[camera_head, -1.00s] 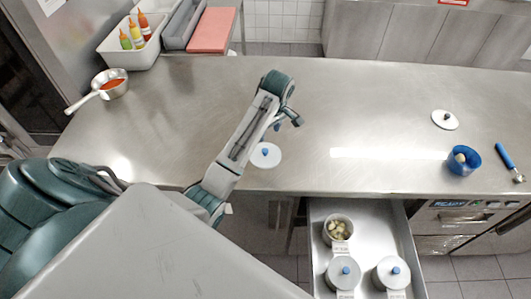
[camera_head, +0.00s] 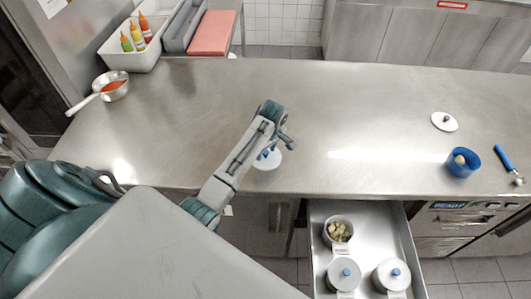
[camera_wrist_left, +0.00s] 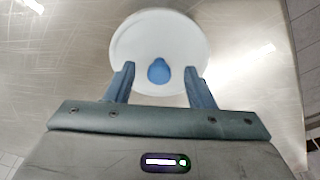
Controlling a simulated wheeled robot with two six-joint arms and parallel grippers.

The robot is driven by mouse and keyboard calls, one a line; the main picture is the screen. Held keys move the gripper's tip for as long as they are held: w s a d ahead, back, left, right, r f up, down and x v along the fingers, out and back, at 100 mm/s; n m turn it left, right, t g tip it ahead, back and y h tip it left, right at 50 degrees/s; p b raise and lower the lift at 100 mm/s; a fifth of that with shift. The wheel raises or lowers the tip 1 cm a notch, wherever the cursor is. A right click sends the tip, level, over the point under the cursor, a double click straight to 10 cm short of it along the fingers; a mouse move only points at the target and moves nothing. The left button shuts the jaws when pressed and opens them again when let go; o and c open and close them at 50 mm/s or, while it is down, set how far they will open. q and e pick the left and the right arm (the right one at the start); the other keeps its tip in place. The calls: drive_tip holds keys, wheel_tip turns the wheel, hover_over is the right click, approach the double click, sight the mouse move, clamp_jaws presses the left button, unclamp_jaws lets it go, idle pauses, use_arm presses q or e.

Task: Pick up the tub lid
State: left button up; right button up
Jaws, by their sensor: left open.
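The tub lid (camera_head: 268,163) is a white disc with a blue knob, lying on the steel counter near its front edge. It also shows in the left wrist view (camera_wrist_left: 135,45), where the blue knob sits between the finger ends. My left gripper (camera_head: 268,152) is open above the lid and partly hides it in the head view. In the left wrist view its two blue fingers (camera_wrist_left: 159,82) stand apart on either side of the knob, and I cannot tell how far above the lid they are. My right gripper is not in view.
Below the counter, an open drawer (camera_head: 376,223) holds an uncovered tub (camera_head: 338,230) with pale pieces and two lidded tubs. Another white lid (camera_head: 444,121), a blue container (camera_head: 462,163) and a blue-handled tool (camera_head: 505,159) are at right. A pan (camera_head: 111,85) is at left.

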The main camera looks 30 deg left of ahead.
use_arm(q)
drive_tip(key=shift+w+f, duration=0.1)
drive_tip(key=shift+f, duration=0.2)
clamp_jaws()
drive_tip(key=shift+r, duration=0.1)
